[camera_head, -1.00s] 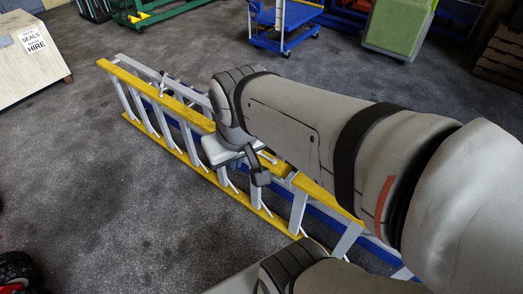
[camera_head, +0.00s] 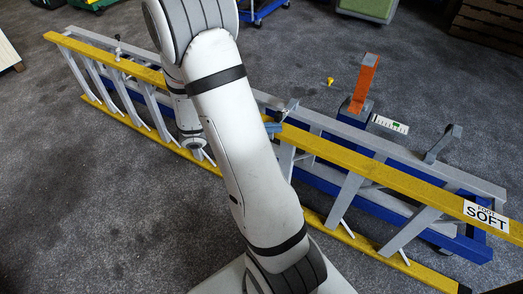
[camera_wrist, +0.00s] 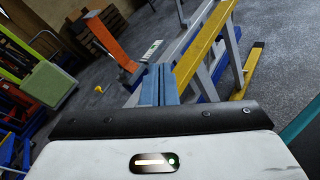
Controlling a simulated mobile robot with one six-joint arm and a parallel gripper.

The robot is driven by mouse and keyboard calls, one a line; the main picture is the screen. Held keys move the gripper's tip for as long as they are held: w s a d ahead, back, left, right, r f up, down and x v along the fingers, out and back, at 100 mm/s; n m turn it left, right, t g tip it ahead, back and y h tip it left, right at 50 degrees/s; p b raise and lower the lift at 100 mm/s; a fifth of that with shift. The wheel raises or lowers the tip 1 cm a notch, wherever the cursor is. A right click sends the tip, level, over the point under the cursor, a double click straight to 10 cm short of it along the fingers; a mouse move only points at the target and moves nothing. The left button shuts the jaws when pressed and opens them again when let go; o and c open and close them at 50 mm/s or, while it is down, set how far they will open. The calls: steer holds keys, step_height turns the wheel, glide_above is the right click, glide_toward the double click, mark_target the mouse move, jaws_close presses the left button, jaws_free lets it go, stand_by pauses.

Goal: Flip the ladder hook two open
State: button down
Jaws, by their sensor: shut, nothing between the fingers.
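The stepladder (camera_head: 385,174), with yellow and grey rails, lies on its side along a blue frame. A small upright lever (camera_head: 288,106) stands at its middle, and another (camera_head: 117,42) near its left end. A grey bent bracket (camera_head: 441,143) rises at the right. I cannot tell which of these is hook two. My gripper (camera_head: 273,127) shows its blue fingertips right of my arm, close to the middle lever; contact cannot be told. In the wrist view its fingers (camera_wrist: 160,84) are together and empty, with the yellow rail (camera_wrist: 203,48) just beyond to the right.
An orange post (camera_head: 364,82) and a white label plate (camera_head: 389,124) stand behind the ladder. A small yellow object (camera_head: 330,81) lies on the floor. A green box (camera_head: 368,8) and wooden crates (camera_head: 490,22) are at the back. The left foreground floor is clear.

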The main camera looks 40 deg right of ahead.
steer(key=w+f+n+t+h+b, duration=0.1)
steer(key=w+f+n+t+b, duration=0.2)
steer(key=f, duration=0.8)
steer(key=w+f+n+t+h+b, duration=0.1)
steer(key=w+f+n+t+b, duration=0.3)
steer(key=f, duration=0.7)
steer(key=w+f+n+t+h+b, duration=0.2)
steer(key=f+n+t+b, duration=0.5)
steer(key=f, duration=0.4)
steer(key=shift+w+d+f+t, duration=0.25)
steer(key=shift+w+d+t, duration=0.1)
steer(key=shift+w, duration=0.35)
steer(key=shift+d, duration=0.1)
steer(key=w+d+r+b, duration=0.3)
steer(key=d+r, duration=0.3)
steer(key=d, duration=0.2)
steer(key=shift+w+d+r, duration=0.25)
steer(key=shift+w+d, duration=0.1)
